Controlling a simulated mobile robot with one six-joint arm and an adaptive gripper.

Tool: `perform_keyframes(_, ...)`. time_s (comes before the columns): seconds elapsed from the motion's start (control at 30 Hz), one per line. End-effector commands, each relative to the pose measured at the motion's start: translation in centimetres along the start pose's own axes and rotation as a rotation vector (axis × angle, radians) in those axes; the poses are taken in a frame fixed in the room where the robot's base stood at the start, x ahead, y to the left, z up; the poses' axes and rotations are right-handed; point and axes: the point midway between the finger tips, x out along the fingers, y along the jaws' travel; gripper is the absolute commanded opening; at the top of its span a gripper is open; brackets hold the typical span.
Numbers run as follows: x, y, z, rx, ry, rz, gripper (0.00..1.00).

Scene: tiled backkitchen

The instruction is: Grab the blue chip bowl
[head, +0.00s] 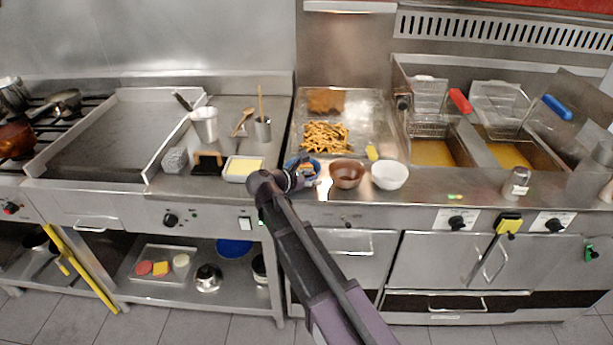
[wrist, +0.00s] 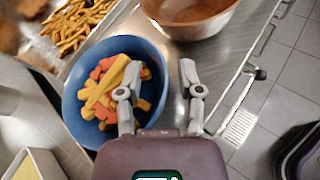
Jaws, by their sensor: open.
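The blue chip bowl (wrist: 73,107) holds yellow and orange-red chips and stands on the steel counter. In the head view the blue bowl (head: 316,163) sits at the front edge, left of the brown bowl, partly hidden by my arm. My gripper (wrist: 160,85) is open in the wrist view. One finger is over the inside of the bowl, above the chips, and the other is outside, past the right rim. The rim lies between the fingers; I cannot tell whether either touches it. In the head view my gripper (head: 300,172) is at the bowl.
A brown bowl (head: 347,174) and a white bowl (head: 390,176) stand to the right. Fries (head: 326,137) lie in the tray behind. A yellow-filled container (head: 244,168) is to the left. Fryers (head: 433,152) are farther right. The counter's front edge is close.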

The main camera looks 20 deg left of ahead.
Motion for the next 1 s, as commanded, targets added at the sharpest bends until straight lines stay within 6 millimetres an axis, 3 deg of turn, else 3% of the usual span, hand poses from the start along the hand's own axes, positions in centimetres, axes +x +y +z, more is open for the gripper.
perform_keyframes(0.17,0.00,0.00,0.00,0.000,0.000,0.000,0.48)
perform_keyframes(0.33,0.00,-0.01,0.00,0.000,0.000,0.000,0.00)
perform_keyframes(1.0,-0.17,0.12,0.53,0.001,-0.001,-0.001,0.00)
